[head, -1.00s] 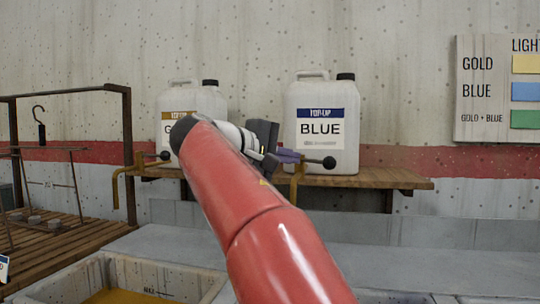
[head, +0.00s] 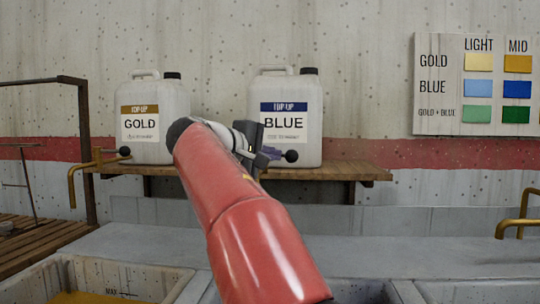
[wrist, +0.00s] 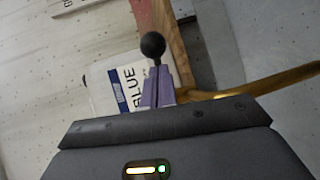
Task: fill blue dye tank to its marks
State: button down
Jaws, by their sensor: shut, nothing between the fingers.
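The white BLUE top-up container (head: 308,115) stands on the wooden shelf, and its label also shows in the wrist view (wrist: 127,88). A black ball knob (head: 291,156) is in front of it, and it is large in the wrist view (wrist: 153,45). My gripper (head: 272,152) is at the knob's left in the head view. In the wrist view its purple fingers (wrist: 157,86) are shut and empty, with the tips just below the knob. I cannot tell whether they touch it. A brass pipe (wrist: 270,83) runs to the right there. A basin with dark contents (head: 358,290) is partly hidden at the bottom edge.
The GOLD container (head: 160,110) stands left on the shelf (head: 345,172), with a brass tap (head: 72,182) below. A basin with gold liquid (head: 85,298) and a MAX mark is lower left. More brass pipes (head: 515,220) are right. A colour chart (head: 425,120) hangs on the wall.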

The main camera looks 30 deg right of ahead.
aim_at(287, 152)
jog(key=shift+w+d+n+t+y, duration=0.15)
jog(key=shift+d+n+t+y, duration=0.6)
jog(key=shift+d+n+t, duration=0.45)
jog(key=shift+w+d+n+t+y, duration=0.1)
jog(key=shift+d+n+t+y, duration=0.75)
jog(key=shift+t, duration=0.45)
jog(key=shift+d, duration=0.2)
